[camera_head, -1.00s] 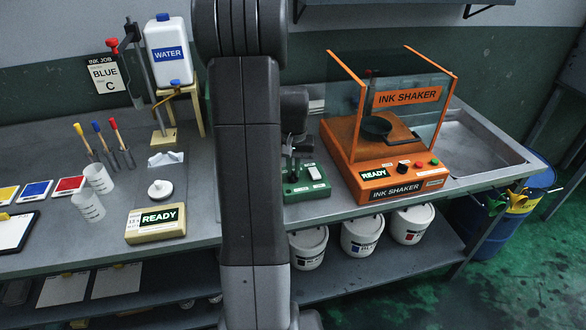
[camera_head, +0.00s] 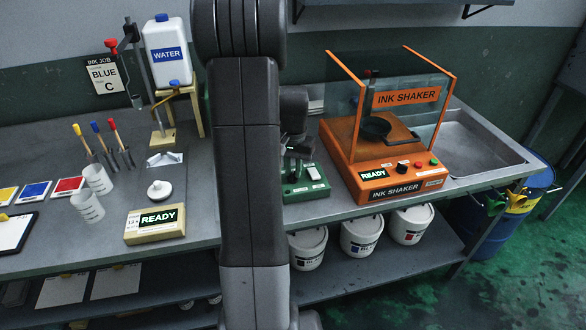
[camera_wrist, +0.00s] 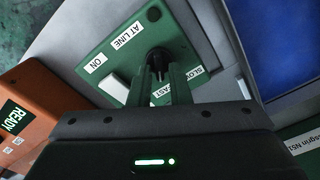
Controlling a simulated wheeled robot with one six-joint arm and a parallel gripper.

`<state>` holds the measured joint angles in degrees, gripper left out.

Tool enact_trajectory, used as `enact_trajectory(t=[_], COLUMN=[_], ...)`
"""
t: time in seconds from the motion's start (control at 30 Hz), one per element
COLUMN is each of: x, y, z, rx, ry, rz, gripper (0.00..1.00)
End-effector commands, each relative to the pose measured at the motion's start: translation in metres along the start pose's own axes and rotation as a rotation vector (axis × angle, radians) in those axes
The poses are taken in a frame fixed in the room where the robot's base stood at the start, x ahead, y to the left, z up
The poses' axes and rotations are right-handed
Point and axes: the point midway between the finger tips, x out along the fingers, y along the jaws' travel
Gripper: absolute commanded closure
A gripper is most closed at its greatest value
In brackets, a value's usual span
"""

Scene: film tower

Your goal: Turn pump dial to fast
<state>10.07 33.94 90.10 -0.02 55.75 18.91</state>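The green pump box (camera_head: 318,188) stands on the bench, left of the ink shaker. In the wrist view the green panel (camera_wrist: 112,66) carries the labels ON, AT LINE, SLOW and FAST. The black dial (camera_wrist: 157,56) is on this panel, close to the SLOW and FAST labels. My gripper (camera_wrist: 160,76) points at the dial, with its two fingers apart and the dial between or just beyond their tips. The tips hide part of the dial and the FAST label. Whether they press on the dial, and where its pointer stands, I cannot tell.
The orange ink shaker (camera_head: 385,178) with clear walls stands close on the right, its display reading READY. A scale (camera_head: 155,226) and a white water container (camera_head: 168,50) are on the left. A sink (camera_head: 478,145) is at the right end.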

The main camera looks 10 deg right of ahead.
Motion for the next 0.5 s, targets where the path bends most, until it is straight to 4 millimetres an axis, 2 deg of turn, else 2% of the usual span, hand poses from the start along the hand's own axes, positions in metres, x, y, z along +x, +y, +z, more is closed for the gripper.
enact_trajectory(t=[0.33, 0.5], x=[0.000, -0.015], y=[0.000, 0.000], z=[0.001, 0.000], rx=[-0.001, -0.001], ry=[-0.002, 0.001], rz=[0.001, 0.000], gripper=[0.70, 0.70])
